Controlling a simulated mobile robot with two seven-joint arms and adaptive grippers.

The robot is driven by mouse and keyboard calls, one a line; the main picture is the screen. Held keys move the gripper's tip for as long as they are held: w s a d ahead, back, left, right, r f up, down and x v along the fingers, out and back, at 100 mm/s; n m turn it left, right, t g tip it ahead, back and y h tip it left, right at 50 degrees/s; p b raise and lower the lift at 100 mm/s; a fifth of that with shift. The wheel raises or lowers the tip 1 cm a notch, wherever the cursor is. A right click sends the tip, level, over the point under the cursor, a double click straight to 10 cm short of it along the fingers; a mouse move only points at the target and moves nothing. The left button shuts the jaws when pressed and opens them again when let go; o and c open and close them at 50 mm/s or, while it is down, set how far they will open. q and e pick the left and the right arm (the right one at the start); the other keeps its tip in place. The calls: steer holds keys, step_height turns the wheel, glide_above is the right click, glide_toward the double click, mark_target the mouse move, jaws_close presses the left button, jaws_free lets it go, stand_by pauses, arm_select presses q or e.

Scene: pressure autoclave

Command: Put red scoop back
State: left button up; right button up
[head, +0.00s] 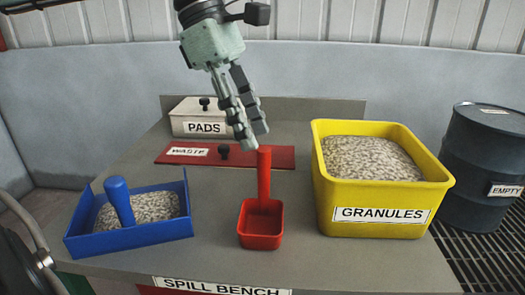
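The red scoop (262,222) is at the front middle of the grey bench, between the blue tray and the yellow bin. Its square cup looks empty and its handle (264,175) points up. My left gripper (254,134) comes down from the top, with its fingertips right at the upper end of the handle. The two fingers look close together. I cannot tell whether they touch the handle or whether any gap is between them. My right gripper is not in view.
A blue tray (72,238) of granules with a blue handle (119,201) stands left. The yellow GRANULES bin (330,215) stands right, beside a dark EMPTY drum (482,160). Behind are a red WASTE lid (275,157) and a white PADS box (185,115). Bare bench (215,195) lies around the scoop.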

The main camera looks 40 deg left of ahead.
arm_select(q)
steer(key=v, duration=0.5)
stand_by(0.5)
